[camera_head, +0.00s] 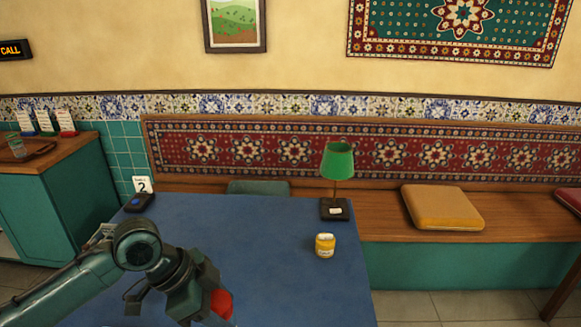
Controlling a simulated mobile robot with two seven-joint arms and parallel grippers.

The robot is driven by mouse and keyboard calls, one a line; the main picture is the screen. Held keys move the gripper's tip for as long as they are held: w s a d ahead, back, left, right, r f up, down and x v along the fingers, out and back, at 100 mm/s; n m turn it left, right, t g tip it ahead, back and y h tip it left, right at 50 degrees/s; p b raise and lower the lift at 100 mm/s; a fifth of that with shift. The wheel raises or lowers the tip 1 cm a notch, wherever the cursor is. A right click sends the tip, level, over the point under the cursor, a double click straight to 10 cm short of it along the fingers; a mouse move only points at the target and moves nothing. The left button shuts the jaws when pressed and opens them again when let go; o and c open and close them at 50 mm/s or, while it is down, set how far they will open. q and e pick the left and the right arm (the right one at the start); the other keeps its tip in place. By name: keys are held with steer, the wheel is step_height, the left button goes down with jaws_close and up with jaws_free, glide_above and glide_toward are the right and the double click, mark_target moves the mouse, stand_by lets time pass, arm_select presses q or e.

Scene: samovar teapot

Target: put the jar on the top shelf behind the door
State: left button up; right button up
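A small yellow jar (325,246) with a pale label stands upright on the blue table (262,275), near its right edge. My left gripper (196,303) is low in the view, over the front of the table, to the left of the jar and apart from it. A red rounded thing (222,304) shows at its right side; I cannot tell whether it is held. The fingers are not clear enough to tell open from shut. My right gripper is not in view. No top shelf or door shows.
A green lamp (338,162) stands on the table behind the jar. A dark device (139,202) and a number card (142,185) are at the far left corner. A bench (380,225) with a yellow cushion (442,207) runs behind. A teal counter (62,200) stands left.

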arm_select(q)
steer(key=s+a+r+n+t+y+p, duration=0.2)
steer(key=a+r+n+t+y, duration=0.2)
steer(key=n, duration=1.1)
steer(key=shift+s+a+r+t+y, duration=0.35)
steer(key=shift+a+y, duration=0.55)
steer(key=shift+a, duration=0.35)
